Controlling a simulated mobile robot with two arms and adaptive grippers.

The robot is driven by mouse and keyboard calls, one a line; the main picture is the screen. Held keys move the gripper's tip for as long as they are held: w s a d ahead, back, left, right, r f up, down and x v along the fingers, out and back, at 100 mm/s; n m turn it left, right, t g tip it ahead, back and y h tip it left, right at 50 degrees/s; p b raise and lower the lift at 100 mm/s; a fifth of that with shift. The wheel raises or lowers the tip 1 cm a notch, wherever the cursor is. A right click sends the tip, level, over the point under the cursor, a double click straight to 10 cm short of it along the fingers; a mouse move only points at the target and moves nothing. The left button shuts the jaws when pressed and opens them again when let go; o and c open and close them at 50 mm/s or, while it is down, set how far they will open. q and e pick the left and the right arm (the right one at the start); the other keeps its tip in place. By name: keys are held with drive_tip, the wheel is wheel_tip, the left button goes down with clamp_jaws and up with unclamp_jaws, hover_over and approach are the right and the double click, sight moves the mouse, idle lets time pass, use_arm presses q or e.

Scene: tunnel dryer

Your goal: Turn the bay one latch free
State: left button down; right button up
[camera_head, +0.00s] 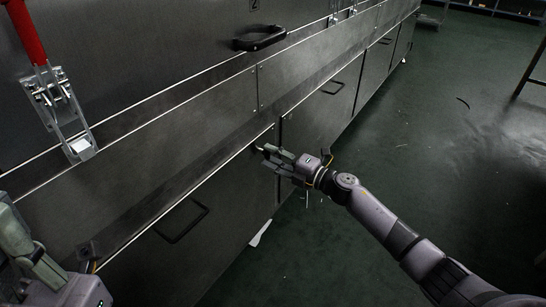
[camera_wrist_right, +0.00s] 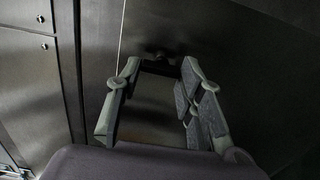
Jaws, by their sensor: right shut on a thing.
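A small dark latch (camera_wrist_right: 158,53) sits on the dark metal front in the right wrist view, between my right fingertips. My right gripper (camera_head: 264,153) is at the upper right corner of the near lower panel (camera_head: 150,262) in the head view. It is shut on the latch, with its fingers spread either side, and largely hides it in the head view. The right gripper's fingers also show in the wrist view (camera_wrist_right: 160,68). No bay number can be read on this latch. My left gripper (camera_head: 38,268) is at the lower left, partly cut off; its opening is unclear.
A toggle clamp (camera_head: 55,95) with a red handle (camera_head: 25,32) is on the upper left. A black pull handle (camera_head: 260,39) sticks out of the upper panel. The lower panels have flat handles (camera_head: 182,222). The green floor (camera_head: 440,150) at the right is mostly open, with scraps lying about.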

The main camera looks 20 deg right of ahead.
drive_tip(key=o, duration=1.2)
drive_tip(key=shift+c, duration=0.2)
drive_tip(key=v, duration=1.2)
